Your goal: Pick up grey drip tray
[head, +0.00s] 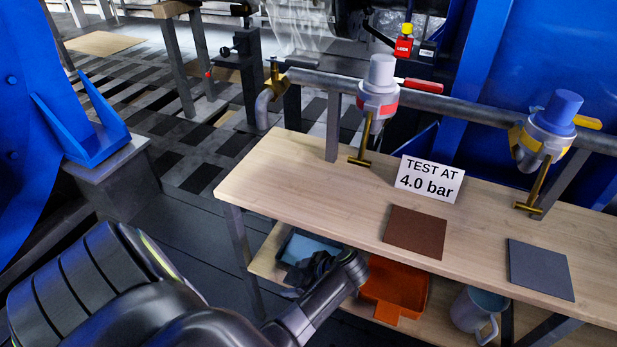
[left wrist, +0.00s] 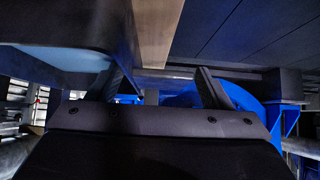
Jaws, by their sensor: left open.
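A tray with a dark grey rim and a pale blue-grey inside (head: 311,247), which I take to be the grey drip tray, sits on the lower wooden shelf at its left end, partly under the tabletop. My left gripper (head: 308,268) is at the tray's near side and hides part of it. In the left wrist view the fingers (left wrist: 162,82) stand wide apart with nothing seen between them. A dark slab with a pale blue surface (left wrist: 50,62), probably the tray, shows close by the left finger. Contact cannot be told. My right gripper is not in view.
An orange tray (head: 398,287) and a grey mug (head: 476,311) stand on the lower shelf (head: 266,262) right of my gripper. The bench top (head: 300,170) above holds a brown mat (head: 415,231), a grey mat (head: 541,268) and a sign (head: 429,179). Valves sit on a pipe behind.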

